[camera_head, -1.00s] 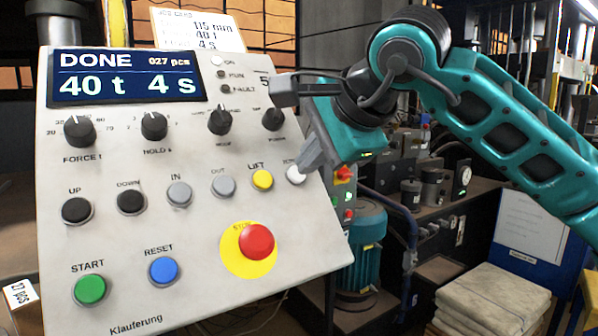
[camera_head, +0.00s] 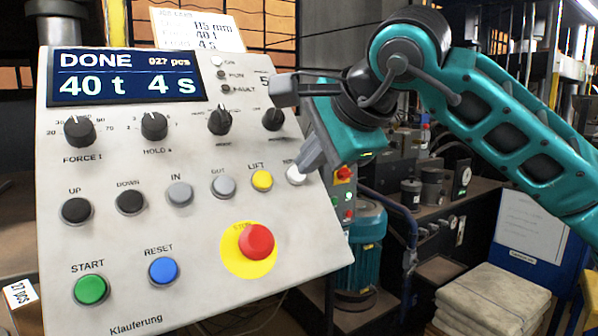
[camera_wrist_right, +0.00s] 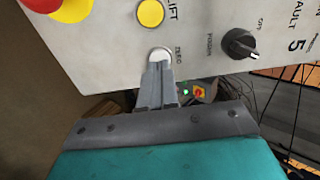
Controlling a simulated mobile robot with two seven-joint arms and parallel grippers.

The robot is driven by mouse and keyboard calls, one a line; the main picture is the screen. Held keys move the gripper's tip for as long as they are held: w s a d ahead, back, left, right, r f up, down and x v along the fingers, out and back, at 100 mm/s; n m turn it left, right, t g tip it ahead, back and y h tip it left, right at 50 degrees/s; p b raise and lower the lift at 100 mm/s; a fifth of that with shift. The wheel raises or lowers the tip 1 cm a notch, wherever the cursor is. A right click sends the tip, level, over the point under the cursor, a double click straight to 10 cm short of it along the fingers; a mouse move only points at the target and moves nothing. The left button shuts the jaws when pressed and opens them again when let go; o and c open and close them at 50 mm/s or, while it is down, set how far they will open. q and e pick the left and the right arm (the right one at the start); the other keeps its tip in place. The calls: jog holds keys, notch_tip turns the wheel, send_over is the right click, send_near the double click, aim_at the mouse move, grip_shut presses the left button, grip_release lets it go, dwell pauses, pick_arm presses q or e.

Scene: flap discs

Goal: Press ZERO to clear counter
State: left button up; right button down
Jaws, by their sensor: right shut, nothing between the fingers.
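The white ZERO button (camera_head: 296,175) is at the right end of the button row on the grey control panel (camera_head: 200,235). My right gripper (camera_head: 305,166) is shut and empty, with its fingertips at the ZERO button, partly covering it. In the right wrist view the closed fingertips (camera_wrist_right: 158,64) overlap the white button (camera_wrist_right: 160,54); I cannot tell whether it is pressed in. The display (camera_head: 126,76) reads DONE, 027 pcs, 40 t, 4 s. My left gripper is not in view.
The yellow LIFT button (camera_head: 262,180) is just left of ZERO. A red stop button (camera_head: 257,241) on a yellow disc sits below. Dark knobs (camera_head: 274,119) line the panel above. Machinery and folded cloths (camera_head: 490,299) are to the right.

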jog(key=shift+x, duration=1.05)
dwell(0.8)
jog(key=v, duration=0.8)
dwell(0.7)
